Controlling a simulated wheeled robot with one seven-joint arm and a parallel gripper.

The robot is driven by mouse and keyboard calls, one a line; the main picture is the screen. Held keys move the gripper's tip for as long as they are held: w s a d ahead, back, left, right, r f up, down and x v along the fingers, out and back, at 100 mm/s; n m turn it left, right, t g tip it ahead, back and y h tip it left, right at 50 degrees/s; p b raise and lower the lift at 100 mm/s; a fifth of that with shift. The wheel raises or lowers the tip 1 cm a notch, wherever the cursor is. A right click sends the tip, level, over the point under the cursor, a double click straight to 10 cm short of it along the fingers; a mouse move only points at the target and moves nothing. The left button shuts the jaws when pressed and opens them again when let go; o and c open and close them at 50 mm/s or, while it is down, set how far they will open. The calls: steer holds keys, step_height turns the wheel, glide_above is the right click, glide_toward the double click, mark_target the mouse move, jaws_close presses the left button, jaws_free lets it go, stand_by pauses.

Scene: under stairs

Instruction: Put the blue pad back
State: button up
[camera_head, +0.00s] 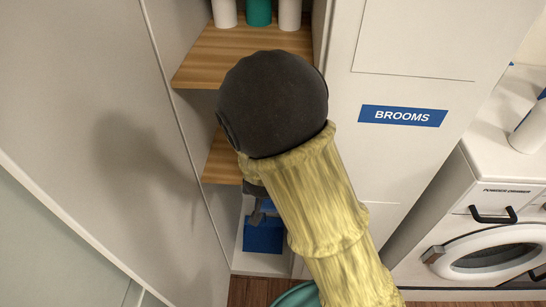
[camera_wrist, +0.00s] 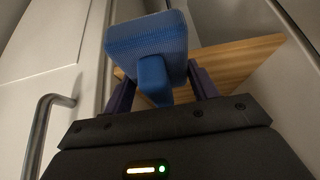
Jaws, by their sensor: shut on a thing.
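The blue pad (camera_wrist: 147,36) shows in the wrist view as a textured block with a blue grip (camera_wrist: 154,80) on its near side. My gripper (camera_wrist: 160,84) is shut on this grip, one dark purple finger on each side. In the head view my gripper is mostly hidden behind my forearm; a blue shape (camera_head: 263,236) shows just beyond it in the low white compartment of the shelf unit. I cannot tell from the head view whether the blue shape touches the compartment floor (camera_head: 260,264).
A wooden shelf (camera_head: 222,160) lies above the low compartment, and an upper one (camera_head: 200,66) carries white and green bottles (camera_head: 258,12). A white cabinet door with a BROOMS sign (camera_head: 403,116) stands right. A washer (camera_head: 495,250) is farther right. A metal handle (camera_wrist: 40,130) is at left.

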steer(key=shift+s, duration=0.15)
steer(key=shift+d, duration=0.1)
steer(key=w+p, duration=0.1)
steer(key=w, duration=0.5)
steer(key=w+p, duration=0.1)
steer(key=w, duration=0.4)
steer(key=w+p, duration=0.1)
steer(key=w, duration=0.5)
steer(key=shift+w+d+p, duration=0.3)
steer(key=shift+w+d, duration=0.05)
steer(key=shift+d, duration=0.05)
steer(key=shift+w+a, duration=0.15)
steer(key=shift+w, duration=0.15)
steer(key=shift+s, duration=0.15)
steer(key=shift+d+f, duration=0.15)
steer(key=shift+d, duration=0.2)
steer(key=shift+f, duration=0.3)
step_height(320, 180, down, 3)
steer(key=shift+a+r, duration=0.15)
